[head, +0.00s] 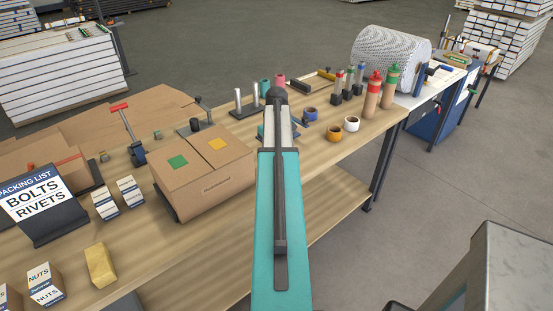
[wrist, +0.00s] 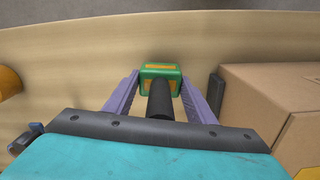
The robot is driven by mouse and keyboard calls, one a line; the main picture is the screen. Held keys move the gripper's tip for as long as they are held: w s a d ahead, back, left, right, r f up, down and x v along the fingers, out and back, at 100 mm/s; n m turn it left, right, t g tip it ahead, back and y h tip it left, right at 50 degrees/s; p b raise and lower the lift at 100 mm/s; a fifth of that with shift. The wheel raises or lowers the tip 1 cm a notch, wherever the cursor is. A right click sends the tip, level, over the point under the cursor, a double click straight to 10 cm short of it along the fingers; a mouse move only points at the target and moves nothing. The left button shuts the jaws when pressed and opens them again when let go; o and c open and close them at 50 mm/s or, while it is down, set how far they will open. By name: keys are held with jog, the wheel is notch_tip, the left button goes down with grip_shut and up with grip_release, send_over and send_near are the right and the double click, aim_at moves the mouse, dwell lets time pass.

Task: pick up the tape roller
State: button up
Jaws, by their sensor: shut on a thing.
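In the wrist view, the tape roller (wrist: 161,69) shows as a green body with orange patches, with a black cylinder in front of it. My gripper (wrist: 160,78) has its two purple fingers on either side of the green body, shut on it. The black cylinder points towards the wrist camera between the fingers. The tabletop lies behind; I cannot tell whether the roller still touches it. In the head view, my teal arm hides the roller and most of my gripper.
A closed cardboard box (head: 205,165) stands close beside my gripper; it also shows in the wrist view (wrist: 270,95).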

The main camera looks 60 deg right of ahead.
jog(key=shift+r+b, duration=0.5)
jog(key=shift+r, duration=0.75)
jog(key=shift+s+a+r, duration=0.1)
jog(key=shift+s+r, duration=0.05)
jog(key=shift+r, duration=0.05)
jog(key=s+a+b, duration=0.1)
jog(key=s+a, duration=0.2)
jog(key=s+a+r+b, duration=0.1)
jog(key=s+a, duration=0.3)
jog(key=s+a+b, duration=0.1)
jog(key=s+a, duration=0.2)
jog(key=a, duration=0.1)
jog(key=shift+s+a+r, duration=0.2)
jog(key=shift+s+r, duration=0.05)
jog(key=shift+s, duration=0.1)
